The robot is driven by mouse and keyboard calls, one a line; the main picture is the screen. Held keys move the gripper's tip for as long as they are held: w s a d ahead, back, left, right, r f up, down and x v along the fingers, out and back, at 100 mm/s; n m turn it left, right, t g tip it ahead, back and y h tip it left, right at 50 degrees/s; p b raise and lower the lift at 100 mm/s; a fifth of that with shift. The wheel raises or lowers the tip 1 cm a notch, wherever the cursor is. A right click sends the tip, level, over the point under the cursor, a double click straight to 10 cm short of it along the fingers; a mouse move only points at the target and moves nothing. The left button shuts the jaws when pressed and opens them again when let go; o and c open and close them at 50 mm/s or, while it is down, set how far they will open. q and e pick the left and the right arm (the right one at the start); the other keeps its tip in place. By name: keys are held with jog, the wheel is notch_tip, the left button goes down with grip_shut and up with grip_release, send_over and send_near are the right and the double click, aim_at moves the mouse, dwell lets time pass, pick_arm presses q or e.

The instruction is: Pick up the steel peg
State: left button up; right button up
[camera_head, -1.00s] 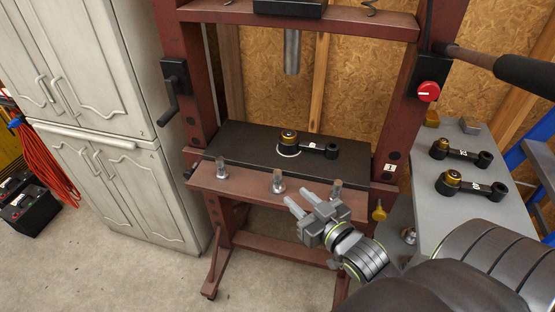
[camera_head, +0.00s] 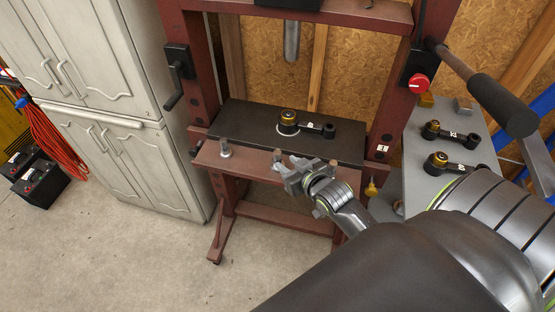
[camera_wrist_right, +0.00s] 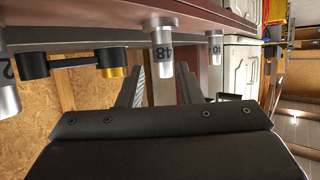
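Several short steel pegs stand along the front red beam of the press. The left peg (camera_head: 225,148) is clear in the head view, and the middle peg (camera_head: 277,156) shows beside my right gripper (camera_head: 287,169). The right-hand one is hidden behind the gripper. In the wrist view, the peg marked 48 (camera_wrist_right: 163,62) stands between the two spread fingers of my right gripper (camera_wrist_right: 161,82), which are open. Two other pegs, one at the left edge (camera_wrist_right: 6,98) and one to the right (camera_wrist_right: 215,50), are outside the fingers. My left gripper is not in view.
A black connecting rod with a brass end (camera_head: 289,120) lies on the dark press plate (camera_head: 240,118). The press ram (camera_head: 292,42) hangs above it. Two more rods (camera_head: 437,131) (camera_head: 441,162) lie on the grey side table (camera_head: 412,182). A pale cabinet (camera_head: 150,160) stands left.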

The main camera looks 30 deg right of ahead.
aim_at(280, 160)
jog(key=shift+p+x, duration=0.6)
jog(key=shift+x, duration=3.4)
jog(key=shift+s+a+f, duration=0.1)
jog(key=shift+a, duration=0.05)
jog(key=shift+c, duration=0.3)
grip_shut()
